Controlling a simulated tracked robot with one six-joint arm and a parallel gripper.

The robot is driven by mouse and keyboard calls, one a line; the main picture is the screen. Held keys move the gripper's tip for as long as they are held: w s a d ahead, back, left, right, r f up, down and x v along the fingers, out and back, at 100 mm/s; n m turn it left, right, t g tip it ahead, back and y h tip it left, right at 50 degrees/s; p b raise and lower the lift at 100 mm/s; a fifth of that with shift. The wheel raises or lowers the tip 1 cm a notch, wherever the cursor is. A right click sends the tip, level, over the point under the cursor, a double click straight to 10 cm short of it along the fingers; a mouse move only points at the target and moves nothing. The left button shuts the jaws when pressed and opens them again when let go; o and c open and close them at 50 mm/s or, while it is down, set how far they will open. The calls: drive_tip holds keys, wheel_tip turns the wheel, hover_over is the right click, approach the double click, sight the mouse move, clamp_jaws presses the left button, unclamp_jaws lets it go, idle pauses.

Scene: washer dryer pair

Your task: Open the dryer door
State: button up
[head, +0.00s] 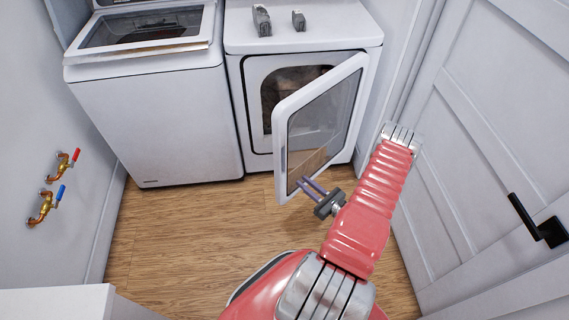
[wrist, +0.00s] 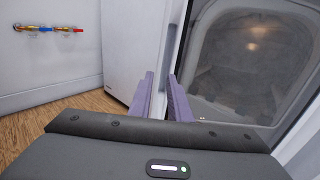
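The dryer (head: 300,42) is the white machine on the right in the head view. Its white-framed glass door (head: 322,112) stands partly open, swung out on its right side, with the dark drum opening (head: 278,88) showing behind. My gripper (head: 304,183) is at the lower free edge of the door, its two purple fingers apart. In the wrist view the fingers (wrist: 160,92) show a gap between them. The door (wrist: 245,65) fills the right side there, close to the right finger. I cannot tell whether a finger touches the door.
A washer (head: 150,90) stands left of the dryer. A closed white room door (head: 480,130) with a black handle is close on the right. Valves with red and blue handles (head: 55,185) are on the left wall. Wood floor (head: 180,230) is clear in front of the washer.

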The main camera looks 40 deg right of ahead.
sight(280, 163)
drive_tip(key=w, duration=1.3)
drive_tip(key=shift+w+a, duration=0.1)
drive_tip(key=shift+a, duration=0.25)
drive_tip(key=shift+c, duration=0.3)
clamp_jaws()
